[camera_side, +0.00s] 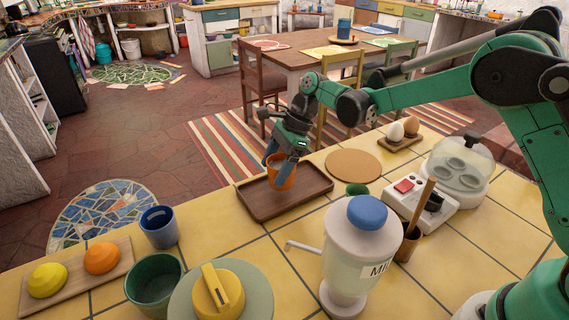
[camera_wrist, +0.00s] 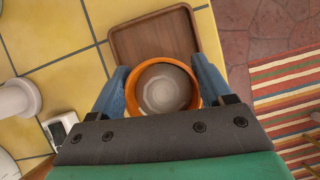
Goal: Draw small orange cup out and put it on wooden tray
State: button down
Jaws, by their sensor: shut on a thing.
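The small orange cup (camera_side: 281,172) is between the blue fingers of my gripper (camera_side: 278,164), which is shut on it. In the wrist view the cup's orange rim (camera_wrist: 193,99) shows from above, with a pale round inside, and my gripper (camera_wrist: 162,88) has one finger on each side of it. The wooden tray (camera_side: 262,208) is a brown rectangle on the tiled counter, and the cup is over it. In the wrist view the tray (camera_wrist: 150,38) lies beyond and beneath the cup. I cannot tell whether the cup's base touches the tray.
A milk dispenser (camera_side: 352,255) stands in front of the tray, to the right. A round cork mat (camera_side: 353,166) lies right of the tray. A blue cup (camera_side: 159,227), a dark green pot (camera_side: 154,281) and a board with yellow and orange domes (camera_side: 75,277) are at left.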

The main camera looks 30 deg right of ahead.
jog(key=shift+f, duration=0.15)
jog(key=shift+f, duration=0.35)
jog(key=shift+f, duration=0.45)
dwell(0.8)
grip_release()
jog(key=shift+r, duration=3.55)
jog(key=shift+s, duration=0.1)
